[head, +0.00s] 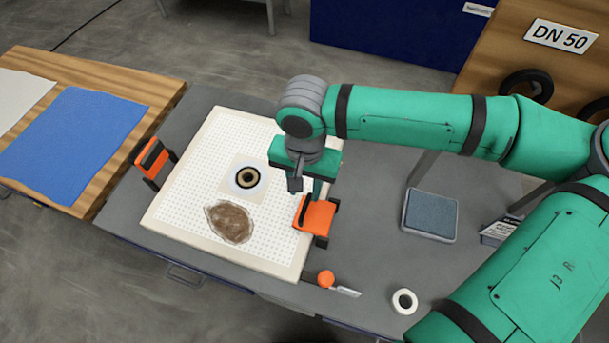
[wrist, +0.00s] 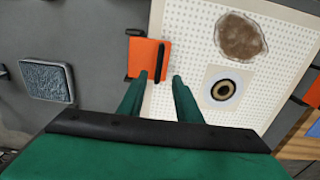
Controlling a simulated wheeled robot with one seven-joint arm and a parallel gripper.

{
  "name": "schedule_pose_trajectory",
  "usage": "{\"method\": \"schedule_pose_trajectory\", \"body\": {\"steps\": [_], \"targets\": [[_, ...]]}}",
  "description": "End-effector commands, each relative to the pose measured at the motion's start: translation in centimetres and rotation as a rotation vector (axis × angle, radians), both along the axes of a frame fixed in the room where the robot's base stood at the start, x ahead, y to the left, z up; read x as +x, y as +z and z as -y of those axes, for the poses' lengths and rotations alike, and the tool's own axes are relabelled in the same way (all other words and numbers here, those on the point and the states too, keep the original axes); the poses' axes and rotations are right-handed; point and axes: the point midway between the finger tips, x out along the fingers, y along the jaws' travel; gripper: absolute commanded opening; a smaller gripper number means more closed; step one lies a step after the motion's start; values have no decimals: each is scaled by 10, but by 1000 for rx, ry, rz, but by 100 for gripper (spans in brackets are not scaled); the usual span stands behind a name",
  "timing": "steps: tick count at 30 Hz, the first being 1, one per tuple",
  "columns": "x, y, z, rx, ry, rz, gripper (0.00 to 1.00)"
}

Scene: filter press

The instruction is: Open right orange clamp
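The right orange clamp (head: 315,216) sits at the right edge of a white perforated plate (head: 190,205), lying over the plate's edge. In the wrist view the clamp (wrist: 144,58) shows as an orange block with a dark bar along one side. My gripper (head: 306,188) is just above and behind the clamp, pointing down. In the wrist view its two green fingers (wrist: 162,82) are apart, with nothing between them. One fingertip appears to overlap the clamp's edge; I cannot tell whether it touches. The left orange clamp (head: 151,160) stands tilted up at the plate's left edge.
A ringed hole (head: 247,177) and a brown patch (head: 229,222) are on the plate. A blue cloth (head: 72,135) lies on wood at left.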

Motion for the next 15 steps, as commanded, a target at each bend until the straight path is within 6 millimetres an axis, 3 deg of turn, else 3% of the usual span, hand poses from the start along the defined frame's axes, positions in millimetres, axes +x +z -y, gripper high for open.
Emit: {"method": "schedule_pose_trajectory", "body": {"steps": [15], "targets": [[0,-48,0,1,-1,-2,31]]}}
